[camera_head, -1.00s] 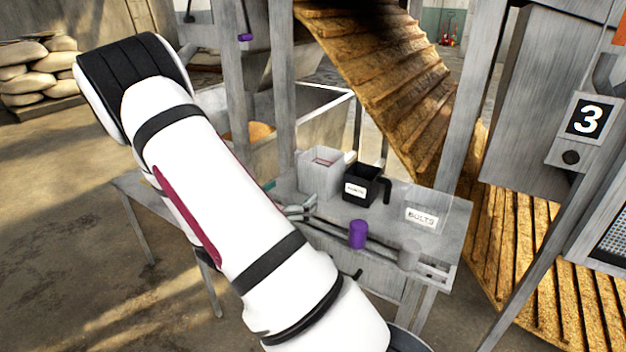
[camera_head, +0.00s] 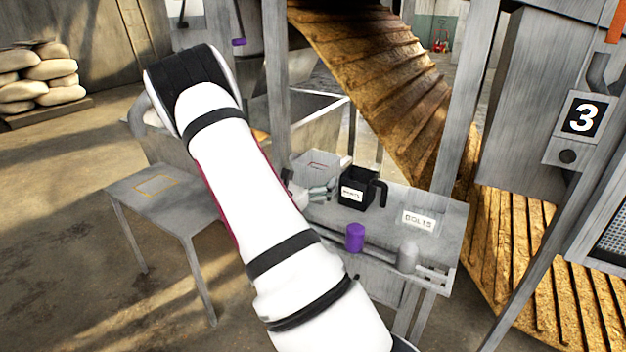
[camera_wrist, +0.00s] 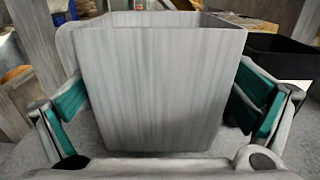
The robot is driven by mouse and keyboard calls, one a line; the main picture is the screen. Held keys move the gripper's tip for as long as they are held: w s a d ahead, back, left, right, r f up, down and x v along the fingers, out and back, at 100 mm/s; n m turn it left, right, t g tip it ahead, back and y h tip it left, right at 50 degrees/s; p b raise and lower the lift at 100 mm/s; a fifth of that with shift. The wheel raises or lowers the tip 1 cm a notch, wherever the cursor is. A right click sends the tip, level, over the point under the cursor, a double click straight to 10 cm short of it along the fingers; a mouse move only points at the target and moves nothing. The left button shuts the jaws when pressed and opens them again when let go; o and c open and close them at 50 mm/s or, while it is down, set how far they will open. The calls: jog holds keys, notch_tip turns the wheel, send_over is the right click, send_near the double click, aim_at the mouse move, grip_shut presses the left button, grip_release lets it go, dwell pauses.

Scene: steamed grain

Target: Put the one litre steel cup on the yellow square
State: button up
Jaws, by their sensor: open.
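A grey, square-sided, open-topped steel-looking cup (camera_head: 316,163) stands on the right-hand work table, partly hidden by my arm and gripper. In the wrist view the cup (camera_wrist: 155,85) fills the middle, upright, with its near wall facing me. My gripper (camera_wrist: 165,105) is open, with one green-padded finger on each side of the cup. A gap shows at the left finger; the right finger is very close to the wall, and contact cannot be told. In the head view my gripper (camera_head: 310,192) is at the cup's near side. A yellow square outline (camera_head: 157,185) lies bare on the left table.
A black labelled cup with a handle (camera_head: 358,188) stands just right of the grey cup. A purple cylinder (camera_head: 355,237) and a grey cylinder (camera_head: 408,257) stand at the table's front. A BOLTS label (camera_head: 418,220) lies right. The left table (camera_head: 190,210) is clear.

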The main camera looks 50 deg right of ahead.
jog(key=shift+w+d, duration=0.15)
jog(key=shift+d, duration=0.8)
jog(key=c, duration=1.7)
jog(key=shift+r, duration=0.15)
